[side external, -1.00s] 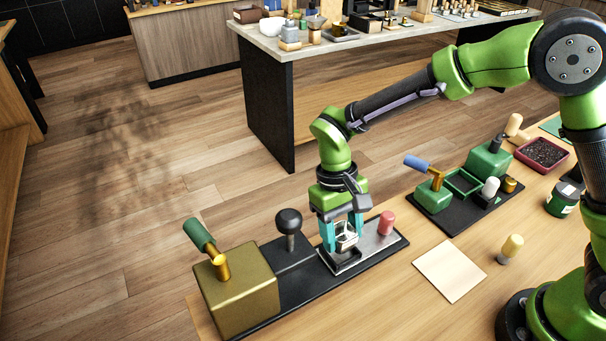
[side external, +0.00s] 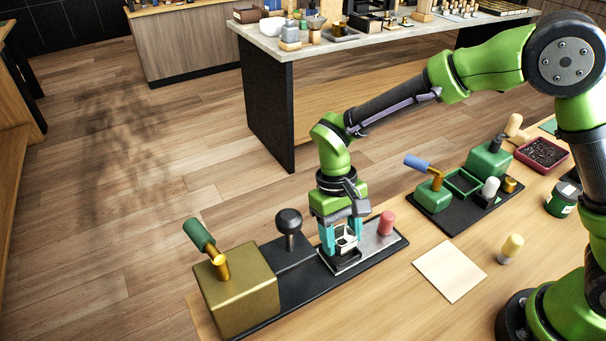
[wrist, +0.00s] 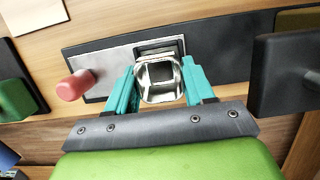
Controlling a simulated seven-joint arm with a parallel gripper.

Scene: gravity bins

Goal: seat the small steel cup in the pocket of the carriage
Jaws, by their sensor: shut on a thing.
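The small steel cup (side external: 345,240) is a shiny, squarish open vessel. My gripper (side external: 341,238) is shut on it, with the teal fingers on either side. In the wrist view the cup (wrist: 160,79) sits between the fingertips (wrist: 160,82), its open mouth facing the camera. The carriage (side external: 376,243) is a silver plate on a dark base, with a dark-framed square pocket (side external: 341,265) at its left end. The cup is over the pocket and overlaps it in the wrist view (wrist: 160,46). I cannot tell whether the cup's bottom touches the pocket floor.
A red knob (side external: 386,223) stands on the carriage, right of the gripper. A green device (side external: 434,196) stands behind right. A pale square sheet (side external: 450,270) lies on the table.

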